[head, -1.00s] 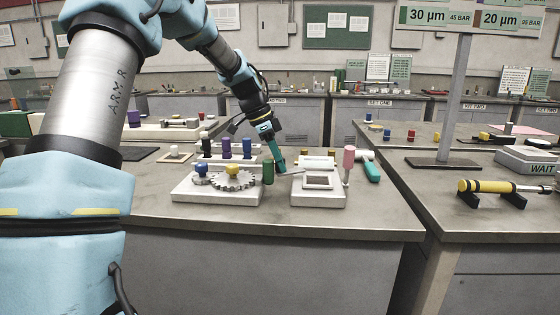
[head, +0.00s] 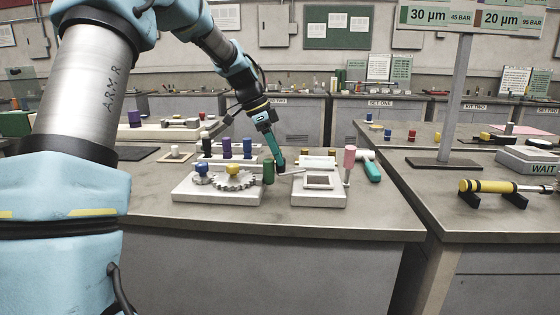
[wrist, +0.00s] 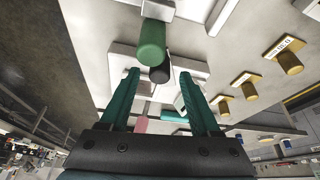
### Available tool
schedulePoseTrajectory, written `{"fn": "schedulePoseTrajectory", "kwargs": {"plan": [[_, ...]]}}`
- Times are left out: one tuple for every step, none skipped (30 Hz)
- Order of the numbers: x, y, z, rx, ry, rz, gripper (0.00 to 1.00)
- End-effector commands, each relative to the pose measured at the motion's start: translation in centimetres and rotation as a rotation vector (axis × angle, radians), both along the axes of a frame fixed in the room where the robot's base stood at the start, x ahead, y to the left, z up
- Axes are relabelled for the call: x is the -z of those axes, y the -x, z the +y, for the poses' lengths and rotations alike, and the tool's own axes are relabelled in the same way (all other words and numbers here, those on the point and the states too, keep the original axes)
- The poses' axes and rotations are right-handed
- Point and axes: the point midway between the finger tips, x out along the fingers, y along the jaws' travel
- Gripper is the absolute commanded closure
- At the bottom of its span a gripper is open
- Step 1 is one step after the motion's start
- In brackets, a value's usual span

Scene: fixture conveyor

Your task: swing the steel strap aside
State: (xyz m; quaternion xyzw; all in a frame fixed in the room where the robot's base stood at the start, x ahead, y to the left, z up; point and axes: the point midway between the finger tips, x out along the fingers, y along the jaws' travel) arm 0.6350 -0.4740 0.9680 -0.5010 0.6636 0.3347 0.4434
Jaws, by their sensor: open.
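The steel strap (head: 292,172) is a thin grey strip between the green post (head: 268,171) and the white fixture block (head: 318,199) with a framed window on top. My gripper (head: 280,165) is above the strap's left part, just right of the green post, pointing down. In the wrist view my gripper (wrist: 162,95) has its two teal fingers spread apart with nothing clearly held. A green cylinder (wrist: 152,43) and a black cylinder (wrist: 160,72) show ahead of the fingers. I cannot make out the strap in the wrist view, nor whether a finger touches it.
A white base with a gear (head: 233,180) stands left of the block. A pink-topped post (head: 349,160) and a teal-handled tool (head: 371,171) are at its right. Purple and blue posts stand behind. The bench front is clear. A yellow cylinder (head: 484,186) rests on the right bench.

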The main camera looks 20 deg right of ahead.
Motion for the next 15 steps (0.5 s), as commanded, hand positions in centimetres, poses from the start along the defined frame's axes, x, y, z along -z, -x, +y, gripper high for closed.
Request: {"fn": "schedulePoseTrajectory", "kwargs": {"plan": [[-1.0, -0.2, 0.4, -0.001, 0.001, -0.005, 0.37], [-1.6, -0.3, 0.6, -0.001, 0.002, -0.005, 0.37], [-2.3, -0.3, 0.9, -0.001, 0.002, -0.005, 0.37], [-2.9, -0.4, 1.1, -0.001, 0.002, -0.005, 0.37], [-3.5, -0.5, 1.4, -0.001, 0.002, -0.005, 0.37], [-4.2, -0.5, 1.6, -0.001, 0.002, -0.004, 0.37], [-4.7, -0.6, 1.8, -0.001, 0.002, -0.005, 0.37], [-5.1, -0.6, 2.0, -0.001, 0.002, -0.004, 0.37], [-5.7, -0.7, 2.2, 0.000, 0.001, -0.003, 0.37], [-6.1, -0.7, 2.4, 0.000, 0.002, -0.003, 0.37], [-6.4, -0.8, 2.5, 0.000, 0.002, -0.002, 0.37], [-6.8, -0.8, 2.7, 0.000, 0.002, -0.003, 0.37], [-7.0, -0.8, 2.8, 0.000, 0.001, -0.002, 0.37], [-7.2, -0.8, 2.8, 0.000, 0.001, -0.002, 0.37], [-7.4, -0.8, 2.9, 0.001, 0.000, -0.001, 0.37]]}}
